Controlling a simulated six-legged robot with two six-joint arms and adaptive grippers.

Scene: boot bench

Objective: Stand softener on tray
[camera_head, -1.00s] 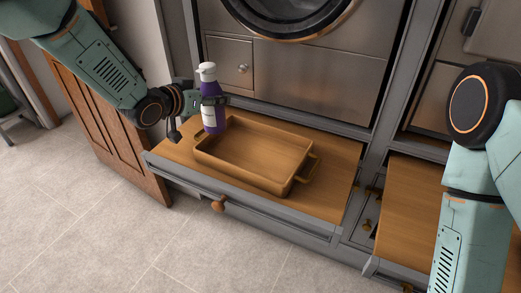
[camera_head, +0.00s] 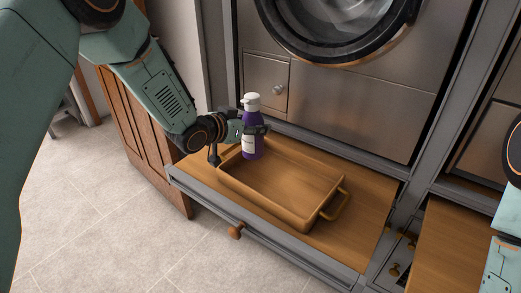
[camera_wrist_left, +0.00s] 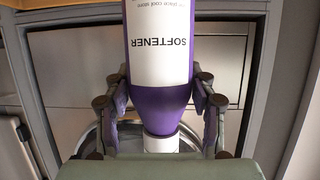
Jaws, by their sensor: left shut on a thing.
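The softener is a purple bottle (camera_head: 251,140) with a white label and white pump top. My left gripper (camera_head: 253,129) is shut on its upper part. In the left wrist view the softener bottle (camera_wrist_left: 160,97) sits between the two fingers (camera_wrist_left: 160,108), its label reading SOFTENER upside down. The tray (camera_head: 262,205) is a tan wooden one with raised rims and handles. The bottle is upright at the tray's far left corner, its base appearing inside the rim. I cannot tell if the base touches the tray floor. My right gripper is out of view.
The tray lies on a pulled-out wooden drawer shelf (camera_head: 352,240) with a round knob (camera_head: 236,230) on its front. A washing machine (camera_head: 340,95) stands behind it. A second wooden shelf (camera_head: 450,250) is at the right. The tray's middle is empty.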

